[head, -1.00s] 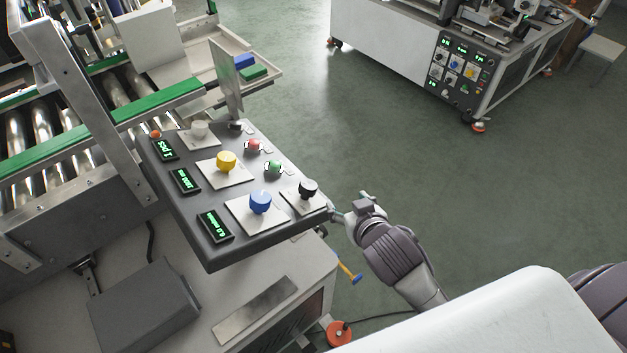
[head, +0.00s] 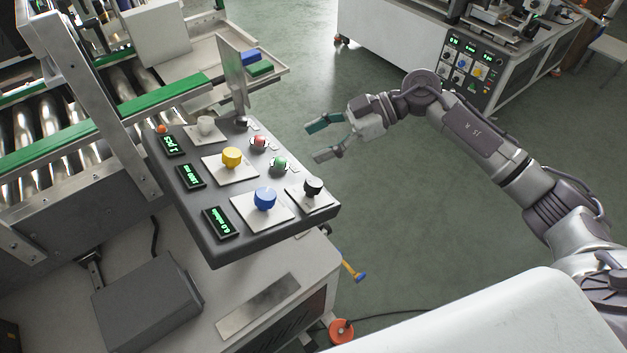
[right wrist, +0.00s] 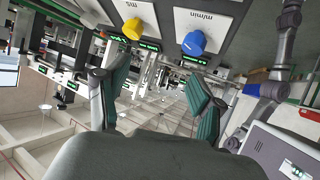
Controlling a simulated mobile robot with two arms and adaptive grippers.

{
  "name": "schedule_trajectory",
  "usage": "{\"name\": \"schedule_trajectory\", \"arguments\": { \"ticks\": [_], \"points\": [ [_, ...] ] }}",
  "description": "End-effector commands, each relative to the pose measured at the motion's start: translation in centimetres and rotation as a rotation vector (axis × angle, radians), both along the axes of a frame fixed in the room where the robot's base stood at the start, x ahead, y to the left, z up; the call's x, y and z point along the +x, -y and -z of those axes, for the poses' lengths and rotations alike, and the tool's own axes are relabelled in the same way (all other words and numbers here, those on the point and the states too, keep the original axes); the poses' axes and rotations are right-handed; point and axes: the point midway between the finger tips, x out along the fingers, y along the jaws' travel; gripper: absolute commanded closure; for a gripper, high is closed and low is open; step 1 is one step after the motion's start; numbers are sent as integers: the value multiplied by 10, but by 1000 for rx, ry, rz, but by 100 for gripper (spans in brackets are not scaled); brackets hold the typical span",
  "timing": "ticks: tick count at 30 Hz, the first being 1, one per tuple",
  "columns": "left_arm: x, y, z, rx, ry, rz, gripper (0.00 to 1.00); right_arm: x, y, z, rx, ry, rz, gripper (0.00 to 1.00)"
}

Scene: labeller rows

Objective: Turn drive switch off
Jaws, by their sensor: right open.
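A dark sloped control panel (head: 265,232) at the left of the head view carries several controls. A black knob (head: 313,186) sits at its near right corner on a pale plate. Beside it are a blue knob (head: 265,198), a yellow knob (head: 231,157) and a white knob (head: 206,124). Which one is the drive switch I cannot read. My right gripper (head: 313,142) is open and empty, right of the panel, apart from the knobs. In the right wrist view, the yellow knob (right wrist: 133,28) and blue knob (right wrist: 194,42) appear above the open fingers. My left gripper is not in view.
A red button (head: 260,142) and a green button (head: 280,163) sit on the panel near the gripper. An upright metal plate (head: 232,75) rises behind. Roller conveyors (head: 50,115) lie left. Open floor (head: 400,250) spreads right; another machine (head: 395,40) stands beyond.

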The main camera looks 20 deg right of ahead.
Motion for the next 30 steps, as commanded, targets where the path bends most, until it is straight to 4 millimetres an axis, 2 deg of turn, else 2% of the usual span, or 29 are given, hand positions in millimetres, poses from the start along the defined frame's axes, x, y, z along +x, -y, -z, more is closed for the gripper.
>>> {"name": "schedule_trajectory", "arguments": {
  "ticks": [1, 3, 6, 9, 14, 24, 30],
  "points": [
    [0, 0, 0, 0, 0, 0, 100, 0, 24, 4, -94, -66, -1, 33],
    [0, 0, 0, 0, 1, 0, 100, -4, 50, 10, -193, -156, 4, 33],
    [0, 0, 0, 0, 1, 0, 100, -8, 74, 14, -280, -238, 17, 33],
    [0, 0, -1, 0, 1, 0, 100, -11, 81, 17, -314, -274, 22, 33],
    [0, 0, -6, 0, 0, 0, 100, -12, 67, 29, -314, -279, 19, 33],
    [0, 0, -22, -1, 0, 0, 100, -13, 14, 78, -310, -275, 17, 33],
    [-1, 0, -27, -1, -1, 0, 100, -13, -8, 100, -310, -274, 19, 33]
  ]
}}
